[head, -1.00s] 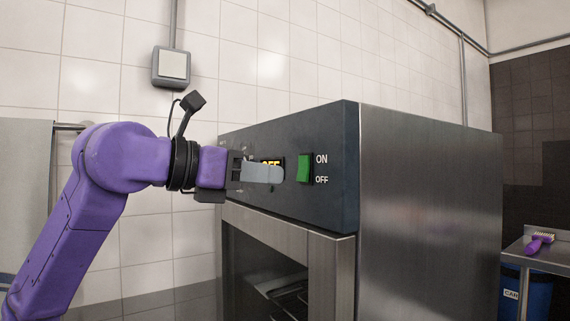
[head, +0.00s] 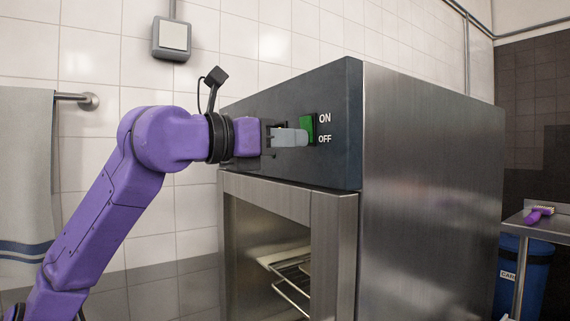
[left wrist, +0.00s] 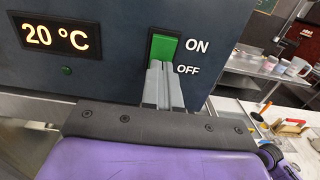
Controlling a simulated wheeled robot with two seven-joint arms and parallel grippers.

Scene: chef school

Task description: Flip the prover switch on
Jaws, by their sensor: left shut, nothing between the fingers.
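The prover (head: 420,180) is a tall steel cabinet with a dark control panel (head: 338,155). Its green rocker switch (head: 308,122) sits beside the ON and OFF labels; in the left wrist view the switch (left wrist: 163,47) shows its upper part. My left gripper (head: 304,138) is shut and empty, its tips over the lower end of the switch, by the OFF label. In the left wrist view the fingertips (left wrist: 159,66) cover the switch's lower edge; I cannot tell if they touch it. The display (left wrist: 60,37) reads 20 °C. My right gripper is not in view.
The prover's glass door (head: 265,240) is below the panel, with a wire rack inside. A towel (head: 25,180) hangs on a rail at the left.

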